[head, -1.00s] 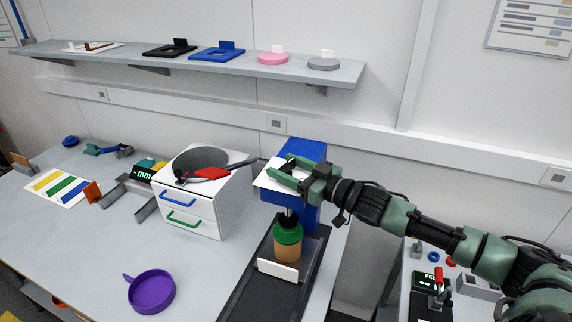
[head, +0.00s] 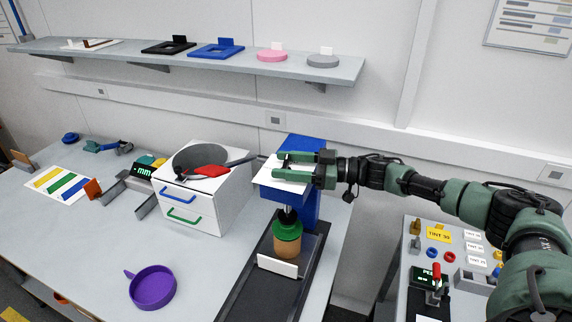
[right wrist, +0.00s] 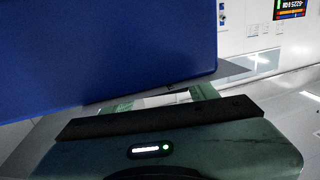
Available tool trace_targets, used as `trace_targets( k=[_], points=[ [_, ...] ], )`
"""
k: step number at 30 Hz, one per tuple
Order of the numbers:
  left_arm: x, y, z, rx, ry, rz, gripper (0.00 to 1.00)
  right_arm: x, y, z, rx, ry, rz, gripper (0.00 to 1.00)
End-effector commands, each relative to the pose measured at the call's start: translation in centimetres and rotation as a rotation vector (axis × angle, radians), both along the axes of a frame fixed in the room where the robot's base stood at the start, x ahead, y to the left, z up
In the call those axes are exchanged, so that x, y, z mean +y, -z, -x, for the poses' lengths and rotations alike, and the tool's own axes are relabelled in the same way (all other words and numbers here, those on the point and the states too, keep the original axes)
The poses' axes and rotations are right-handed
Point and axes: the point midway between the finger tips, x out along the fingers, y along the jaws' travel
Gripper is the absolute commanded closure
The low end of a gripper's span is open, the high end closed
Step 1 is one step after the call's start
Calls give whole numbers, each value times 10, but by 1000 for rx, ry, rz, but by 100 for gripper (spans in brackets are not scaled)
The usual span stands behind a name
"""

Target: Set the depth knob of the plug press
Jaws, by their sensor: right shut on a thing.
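The blue plug press (head: 306,205) stands at the right end of the table, with a white plate (head: 268,172) on the front of its head. Below its ram is a tan plug with a green top (head: 287,238), upright on the dark base. My right gripper (head: 282,167) reaches in from the right across the white plate, its fingers closed on the depth knob, which they mostly hide. In the right wrist view the press's blue body (right wrist: 100,45) fills the upper left, close to the green fingers (right wrist: 158,98). My left gripper is not in view.
A white drawer cabinet (head: 205,205) with a dark pan and red-handled tool on top stands left of the press. A purple dish (head: 153,288) lies in front. A shelf (head: 340,70) hangs behind.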

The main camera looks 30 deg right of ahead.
Motion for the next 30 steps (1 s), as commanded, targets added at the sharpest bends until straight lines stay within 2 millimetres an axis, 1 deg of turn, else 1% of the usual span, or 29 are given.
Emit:
trace_targets(
  k=[12,13,15,25,28,30],
  points=[
    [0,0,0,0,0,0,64,0,-1,0,-2,-6,-2,82],
    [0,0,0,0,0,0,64,0,-1,0,-2,-6,-2,36],
    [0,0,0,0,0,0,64,0,-1,0,-2,-6,-2,20],
    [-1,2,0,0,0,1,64,-1,1,1,-1,-6,-1,20],
    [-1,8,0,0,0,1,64,-9,3,6,-1,-3,1,20],
    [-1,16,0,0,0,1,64,-19,5,13,0,-3,1,20]
  ],
)
